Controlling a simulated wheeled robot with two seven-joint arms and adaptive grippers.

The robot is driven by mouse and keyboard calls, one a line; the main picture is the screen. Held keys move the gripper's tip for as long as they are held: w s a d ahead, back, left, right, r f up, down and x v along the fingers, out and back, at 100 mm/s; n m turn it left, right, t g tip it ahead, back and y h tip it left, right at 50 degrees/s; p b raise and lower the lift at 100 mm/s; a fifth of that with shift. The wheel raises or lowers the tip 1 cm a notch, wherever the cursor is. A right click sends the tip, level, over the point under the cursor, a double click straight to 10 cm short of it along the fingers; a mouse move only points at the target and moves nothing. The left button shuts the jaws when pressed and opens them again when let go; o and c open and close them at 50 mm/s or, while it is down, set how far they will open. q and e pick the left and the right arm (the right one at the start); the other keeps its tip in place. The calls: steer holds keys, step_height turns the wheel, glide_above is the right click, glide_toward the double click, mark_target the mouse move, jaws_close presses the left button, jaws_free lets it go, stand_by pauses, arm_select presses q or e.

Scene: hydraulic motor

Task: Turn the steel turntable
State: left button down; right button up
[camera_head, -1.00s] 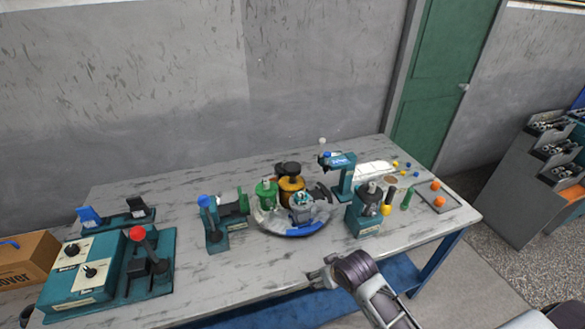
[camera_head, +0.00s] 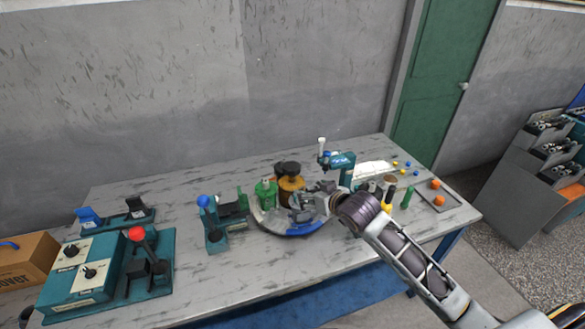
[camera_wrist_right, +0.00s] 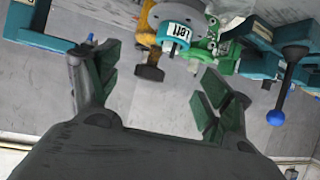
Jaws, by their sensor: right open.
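The steel turntable (camera_head: 296,234) is a round plate with a blue front edge, in the middle of the table in the head view. It bears a green part (camera_head: 266,192) and an orange part with a dark top (camera_head: 290,188). My right gripper (camera_head: 303,206) is open over the right side of the turntable and hides part of it. In the right wrist view the spread green-padded fingers (camera_wrist_right: 158,92) have nothing between them. Beyond them are the orange part (camera_wrist_right: 150,40) and a teal cylinder marked "Left" (camera_wrist_right: 176,29). Whether the gripper touches anything, I cannot tell. My left gripper is not seen.
A teal stand with a blue knob (camera_head: 204,202) is left of the turntable; it also shows in the right wrist view (camera_wrist_right: 276,117). A teal press-like device (camera_head: 340,161) stands behind right. A control box (camera_head: 85,270) is front left. The table's front middle is clear.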

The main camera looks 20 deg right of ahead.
steer(key=t, duration=0.1)
glide_toward(294, 168)
steer(key=s, duration=0.2)
steer(key=shift+d+r+y, duration=0.3)
steer(key=shift+d, duration=0.2)
steer(key=shift+w, duration=0.1)
steer(key=shift+p+x, duration=0.5)
steer(key=shift+x, duration=6.3)
steer(key=c, duration=1.4)
